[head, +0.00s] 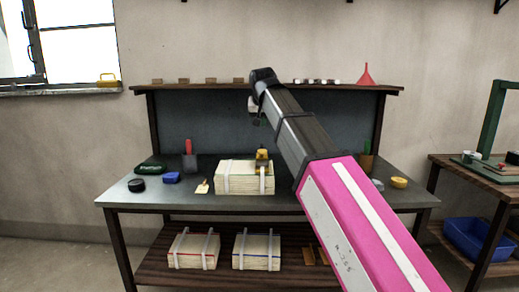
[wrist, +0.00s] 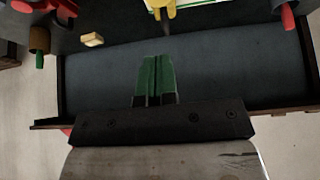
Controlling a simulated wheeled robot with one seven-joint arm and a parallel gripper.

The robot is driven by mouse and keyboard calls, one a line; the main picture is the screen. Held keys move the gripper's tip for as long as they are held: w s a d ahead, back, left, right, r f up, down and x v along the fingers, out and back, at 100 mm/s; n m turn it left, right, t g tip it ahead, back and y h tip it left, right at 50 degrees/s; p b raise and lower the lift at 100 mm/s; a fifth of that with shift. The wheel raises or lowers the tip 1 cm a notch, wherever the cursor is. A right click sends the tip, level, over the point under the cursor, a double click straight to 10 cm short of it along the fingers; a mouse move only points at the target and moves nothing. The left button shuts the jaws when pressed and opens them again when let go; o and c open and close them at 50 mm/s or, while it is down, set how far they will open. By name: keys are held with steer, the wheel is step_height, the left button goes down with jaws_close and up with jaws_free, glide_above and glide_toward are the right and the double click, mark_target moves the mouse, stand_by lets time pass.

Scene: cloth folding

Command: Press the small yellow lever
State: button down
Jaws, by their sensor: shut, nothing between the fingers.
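A small yellow lever piece (head: 262,157) stands at the right part of the top of a pale strapped stack (head: 232,178) on the workbench. In the wrist view a yellow part (wrist: 163,8) shows at the top edge, cut off, with a dark stem below it. My gripper (wrist: 157,60) has green fingers that lie together, shut and empty. They point toward the yellow part and are apart from it in the picture. In the head view my gripper is small, above the stack and in front of the back panel; its fingers are hard to make out there.
The workbench (head: 150,193) also holds a blue block (head: 171,178), a black roll (head: 136,185), a red-handled tool (head: 189,155) and a yellow roll (head: 399,182). A raised shelf (head: 200,87) runs along the back. Strapped stacks (head: 193,251) lie on the lower shelf.

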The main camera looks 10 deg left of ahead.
mark_target(262, 150)
steer(key=w+r+g, duration=0.3)
steer(key=shift+w+a+h, duration=0.1)
steer(key=shift+a+h, duration=0.2)
steer(key=shift+a, duration=0.1)
steer(key=x, duration=0.9)
steer(key=s+x, duration=0.1)
steer(key=x, duration=0.4)
steer(key=shift+d+f, duration=0.1)
steer(key=shift+d, duration=0.05)
steer(key=shift+s, duration=0.15)
steer(key=shift+s+d+f+t, duration=0.1)
steer(key=shift+s+f+t, duration=0.15)
steer(key=shift+t, duration=0.05)
